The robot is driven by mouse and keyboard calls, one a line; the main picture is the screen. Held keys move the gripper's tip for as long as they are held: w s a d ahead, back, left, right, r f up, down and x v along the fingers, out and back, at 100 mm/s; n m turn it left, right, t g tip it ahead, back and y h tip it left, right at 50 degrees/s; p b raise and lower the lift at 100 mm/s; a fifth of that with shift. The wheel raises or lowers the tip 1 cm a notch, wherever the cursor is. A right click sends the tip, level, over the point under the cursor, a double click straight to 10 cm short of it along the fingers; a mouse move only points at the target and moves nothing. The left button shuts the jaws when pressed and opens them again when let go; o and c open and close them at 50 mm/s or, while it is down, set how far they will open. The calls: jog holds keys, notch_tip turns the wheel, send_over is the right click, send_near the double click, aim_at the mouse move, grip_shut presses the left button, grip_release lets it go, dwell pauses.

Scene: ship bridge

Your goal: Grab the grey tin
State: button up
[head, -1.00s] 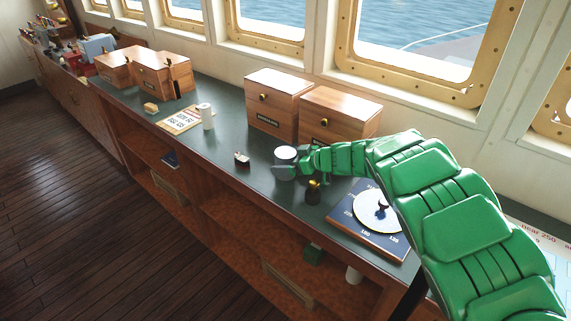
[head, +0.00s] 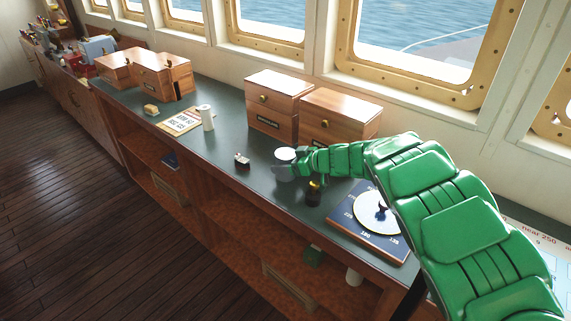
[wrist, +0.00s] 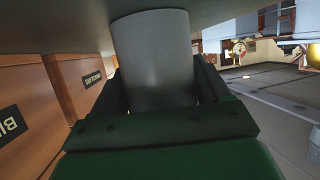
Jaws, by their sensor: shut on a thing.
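The grey tin (head: 284,157) is a small cylinder with a pale top on the dark green counter, in front of the wooden boxes. It fills the middle of the wrist view (wrist: 153,60). My gripper (head: 285,170) reaches it from the right with my green arm behind. The fingers stand on both sides of the tin in the wrist view (wrist: 155,92), shut on it. The tin is upright. Whether it touches the counter or is slightly above it I cannot tell.
Two wooden boxes (head: 277,103) (head: 337,118) stand behind the tin. A dark bottle (head: 314,192) stands close to my gripper's right, before a blue dial board (head: 369,221). A small dark-and-white item (head: 242,161) and a white cylinder (head: 207,117) are to the left.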

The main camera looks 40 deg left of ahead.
aim_at(286, 154)
notch_tip(286, 154, up, 3)
jog(key=shift+f, duration=0.1)
jog(key=shift+s+d+r, duration=0.15)
jog(key=shift+r, duration=0.2)
jog(key=s+d+r, duration=0.8)
jog(key=d+r, duration=0.1)
jog(key=d, duration=0.1)
jog(key=shift+s+d+r, duration=0.15)
jog(key=shift+s+d, duration=0.05)
jog(key=shift+s, duration=0.15)
